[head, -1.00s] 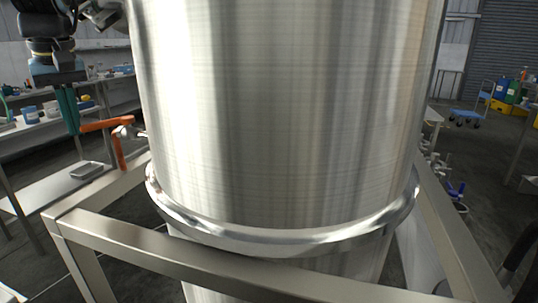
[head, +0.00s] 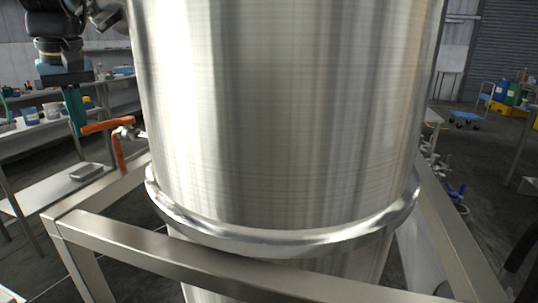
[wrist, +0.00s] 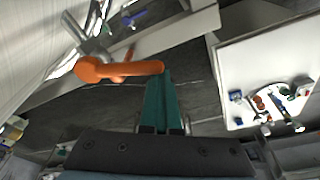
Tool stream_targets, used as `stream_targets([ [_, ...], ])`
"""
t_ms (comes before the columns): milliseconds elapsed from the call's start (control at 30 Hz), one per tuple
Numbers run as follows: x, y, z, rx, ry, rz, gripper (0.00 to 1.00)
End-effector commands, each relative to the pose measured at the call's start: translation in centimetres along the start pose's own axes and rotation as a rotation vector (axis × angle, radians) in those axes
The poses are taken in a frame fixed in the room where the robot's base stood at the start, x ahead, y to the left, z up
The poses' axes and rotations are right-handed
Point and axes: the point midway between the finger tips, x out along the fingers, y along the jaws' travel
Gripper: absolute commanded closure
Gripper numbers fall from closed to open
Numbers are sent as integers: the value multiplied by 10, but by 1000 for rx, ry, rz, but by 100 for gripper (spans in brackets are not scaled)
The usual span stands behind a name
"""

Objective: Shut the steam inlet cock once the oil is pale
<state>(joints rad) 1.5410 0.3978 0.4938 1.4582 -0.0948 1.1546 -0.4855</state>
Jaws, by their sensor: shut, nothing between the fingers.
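The big steel tank (head: 285,110) fills the middle of the head view; its oil is not visible. At its left side is a small metal cock with an orange lever (head: 108,127), roughly level. A second orange piece (head: 120,153) hangs down below it. My gripper (head: 80,132) points down with its teal fingers shut and empty, the tips at the lever's outer end. In the wrist view the fingers (wrist: 163,76) are at the free end of the orange lever (wrist: 118,70); I cannot tell whether they touch. No label shows which cock this is.
A steel frame (head: 150,245) surrounds the tank below. A bench with a grey tray (head: 86,172) stands at left. More valves, one with a blue handle (head: 457,190), are at the right. A blue cart (head: 465,117) stands farther back.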

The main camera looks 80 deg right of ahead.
Motion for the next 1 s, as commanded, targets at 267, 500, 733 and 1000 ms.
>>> stream_targets([
  [267, -1, 4, 6, 3, -1, 1, 100],
  [500, -2, 7, 11, 2, -1, 1, 100],
  [733, -3, 10, 16, 3, -1, 1, 100],
  [1000, -4, 13, 21, 2, -1, 1, 100],
])
